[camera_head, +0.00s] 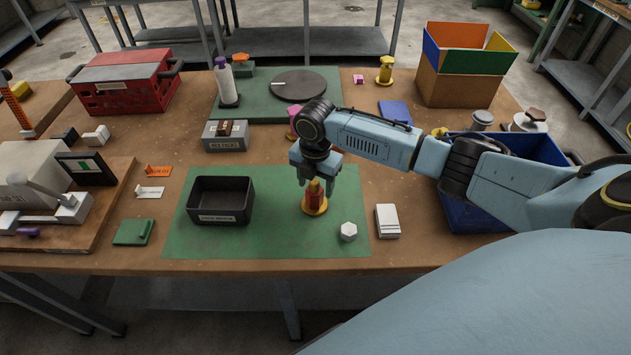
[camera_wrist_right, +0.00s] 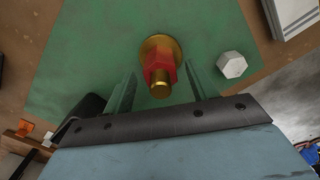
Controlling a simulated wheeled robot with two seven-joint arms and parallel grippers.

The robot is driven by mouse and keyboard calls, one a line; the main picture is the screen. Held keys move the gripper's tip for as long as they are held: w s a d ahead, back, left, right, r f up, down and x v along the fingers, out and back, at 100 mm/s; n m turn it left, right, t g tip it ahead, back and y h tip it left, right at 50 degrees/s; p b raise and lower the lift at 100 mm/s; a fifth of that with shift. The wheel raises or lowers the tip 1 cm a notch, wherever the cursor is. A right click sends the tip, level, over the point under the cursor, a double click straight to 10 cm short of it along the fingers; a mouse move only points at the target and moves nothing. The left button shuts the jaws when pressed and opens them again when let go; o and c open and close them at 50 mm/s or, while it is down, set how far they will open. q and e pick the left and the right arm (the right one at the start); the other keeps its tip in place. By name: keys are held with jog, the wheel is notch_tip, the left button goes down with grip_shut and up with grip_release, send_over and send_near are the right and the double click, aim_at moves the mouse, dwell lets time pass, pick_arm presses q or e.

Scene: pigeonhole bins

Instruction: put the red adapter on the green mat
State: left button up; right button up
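The red adapter (camera_head: 315,196), with a brass-coloured flange and top, stands upright on the green mat (camera_head: 270,242) near its right side. My right gripper (camera_head: 316,182) is directly above it, pointing down. In the right wrist view, the red adapter (camera_wrist_right: 160,65) shows between and beyond the two fingers, with a visible gap to each finger. The right gripper is open and holds nothing. The green mat (camera_wrist_right: 80,50) also shows under the adapter there. My left gripper is in neither view.
A black bin (camera_head: 221,201) stands on the mat's left part. A white hex piece (camera_head: 348,232) sits right of the adapter, with a white block (camera_head: 387,221) beyond the mat's edge. A blue bin (camera_head: 470,216) stands at right. The mat's front middle is clear.

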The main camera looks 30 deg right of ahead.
notch_tip(320, 180, up, 12)
jog(key=shift+r+p, duration=0.25)
jog(key=shift+p, duration=0.1)
dwell(0.5)
